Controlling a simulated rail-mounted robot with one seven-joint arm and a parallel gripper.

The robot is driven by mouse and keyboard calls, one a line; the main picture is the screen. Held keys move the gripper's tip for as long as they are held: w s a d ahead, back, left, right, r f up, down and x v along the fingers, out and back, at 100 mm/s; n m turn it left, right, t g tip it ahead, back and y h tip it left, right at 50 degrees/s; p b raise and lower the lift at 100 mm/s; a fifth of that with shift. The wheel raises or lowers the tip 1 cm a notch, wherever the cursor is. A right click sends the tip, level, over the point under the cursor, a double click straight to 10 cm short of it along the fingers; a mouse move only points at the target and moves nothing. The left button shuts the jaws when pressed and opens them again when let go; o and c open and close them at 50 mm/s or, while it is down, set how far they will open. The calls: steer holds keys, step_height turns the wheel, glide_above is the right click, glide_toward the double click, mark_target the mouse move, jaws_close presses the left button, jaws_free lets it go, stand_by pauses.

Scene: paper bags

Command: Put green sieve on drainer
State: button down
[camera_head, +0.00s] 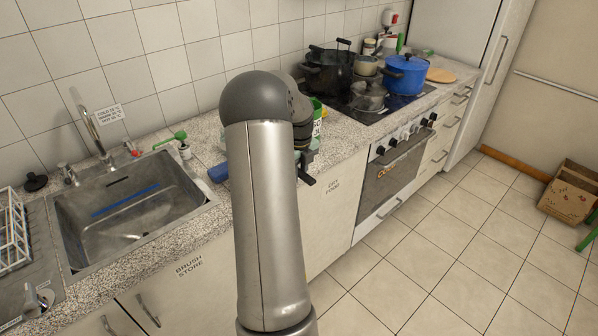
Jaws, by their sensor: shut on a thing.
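My gripper (306,180) is a dark shape at the counter's front edge, mostly hidden behind my grey arm. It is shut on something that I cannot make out. A small green tool (180,135) with a thin handle shows at the sink's back right corner, apart from the visible part of my gripper. I cannot tell whether it is the green sieve. The drainer, a white wire rack (12,240), stands at the far left on the ribbed drainboard (30,285), cut off by the picture edge.
A steel sink (130,220) with a tap (92,130) lies between the rack and my arm. A blue item (218,172) is beside my arm. A black pot (328,75) and a blue pot (406,75) stand on the stove. A cardboard box (570,195) is on the floor.

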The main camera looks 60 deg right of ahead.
steer(key=shift+f, duration=0.1)
steer(key=c, duration=1.2)
jaws_free()
step_height(320, 180, up, 12)
steer(key=b, duration=0.1)
steer(key=shift+r, duration=0.2)
